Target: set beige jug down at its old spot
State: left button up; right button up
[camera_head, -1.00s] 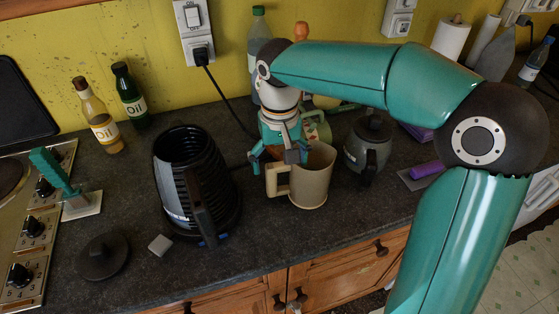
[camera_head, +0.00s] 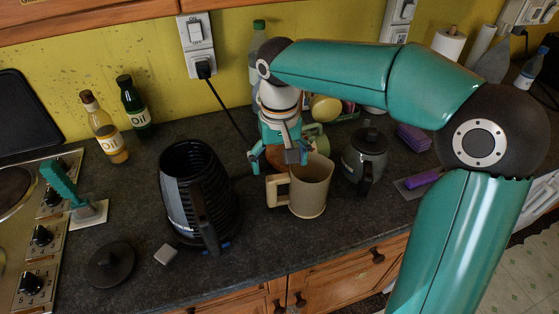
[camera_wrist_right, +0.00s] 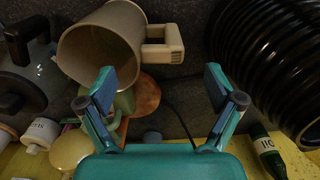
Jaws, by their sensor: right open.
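The beige jug (camera_head: 311,187) stands upright on the dark worktop, with its handle (camera_head: 278,190) to the left. My right gripper (camera_head: 279,163) is open just behind and above the jug's handle side, with nothing between its fingers. In the right wrist view the jug (camera_wrist_right: 90,45) shows with its open mouth toward the camera, and its handle (camera_wrist_right: 160,44) lies beyond the gap between the open fingers (camera_wrist_right: 168,88), apart from them. My left gripper is not in view.
A black kettle (camera_head: 190,190) stands to the left of the jug, and a dark grey pot (camera_head: 365,160) stands close on its right. A black lid (camera_head: 110,264) and a small grey block (camera_head: 165,254) lie front left. Oil bottles (camera_head: 104,130) stand at the back.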

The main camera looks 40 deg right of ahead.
jog(key=shift+r+p, duration=1.25)
jog(key=shift+r, duration=0.35)
notch_tip(320, 180, up, 12)
jog(key=shift+f, duration=0.1)
